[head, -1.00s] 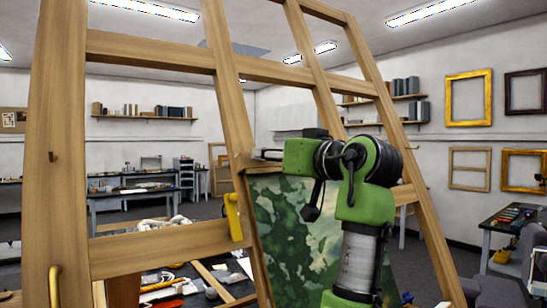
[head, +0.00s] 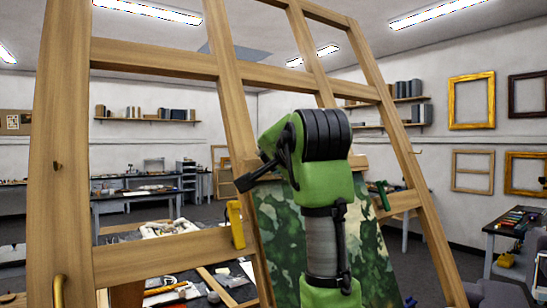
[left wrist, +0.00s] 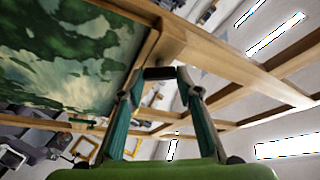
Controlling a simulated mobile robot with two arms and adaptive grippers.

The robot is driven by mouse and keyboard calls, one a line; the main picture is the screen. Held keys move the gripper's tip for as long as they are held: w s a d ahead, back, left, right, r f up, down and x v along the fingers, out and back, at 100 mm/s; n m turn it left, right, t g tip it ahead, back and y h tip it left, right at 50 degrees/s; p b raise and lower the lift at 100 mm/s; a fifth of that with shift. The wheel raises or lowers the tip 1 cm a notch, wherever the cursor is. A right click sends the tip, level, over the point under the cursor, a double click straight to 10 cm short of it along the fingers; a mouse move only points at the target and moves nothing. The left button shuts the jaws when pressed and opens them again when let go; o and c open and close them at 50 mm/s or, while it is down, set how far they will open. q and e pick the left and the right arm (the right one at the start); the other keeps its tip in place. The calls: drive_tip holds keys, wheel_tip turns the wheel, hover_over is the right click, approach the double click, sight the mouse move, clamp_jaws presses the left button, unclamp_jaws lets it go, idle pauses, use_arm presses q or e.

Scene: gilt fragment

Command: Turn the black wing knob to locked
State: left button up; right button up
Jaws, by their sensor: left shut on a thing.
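In the left wrist view, the black wing knob (left wrist: 160,73) shows as a short dark bar at the underside of a wooden block on the easel. My left gripper (left wrist: 160,77) is shut on it, with one green finger on each side. The knob's markings cannot be seen, so I cannot tell how it is set. In the head view, my green and black arm stands in front of the easel and hides the gripper and the knob. My right gripper is in neither view.
The wooden easel (head: 230,130) fills the near space and holds a green painted canvas (head: 282,225). A green handle (head: 383,195) and a yellow part (head: 235,224) sit on its rails. A brass hook (head: 58,290) is at lower left. Worktables stand behind.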

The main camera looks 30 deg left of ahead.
use_arm(q)
drive_tip(key=shift+w+a+r+m+g+h+p, duration=0.15)
drive_tip(key=shift+m+g+h+p, duration=0.5)
drive_tip(key=shift+m+g+p, duration=1.9)
drive_tip(key=shift+w+d+r+m+g+h+p, duration=0.2)
drive_tip(key=shift+m+h+p, duration=0.7)
drive_tip(key=shift+m, duration=3.6)
drive_tip(key=shift+w+a+r+m+g+h+p, duration=0.2)
drive_tip(key=shift+m+g+h+p, duration=0.25)
drive_tip(key=shift+m+g+p, duration=2.15)
drive_tip(key=m+t+b, duration=0.1)
drive_tip(key=m+t, duration=0.1)
drive_tip(key=t, duration=0.1)
drive_tip(key=o, duration=1.1)
drive_tip(key=shift+o, duration=0.2)
drive_tip(key=shift+a, duration=0.15)
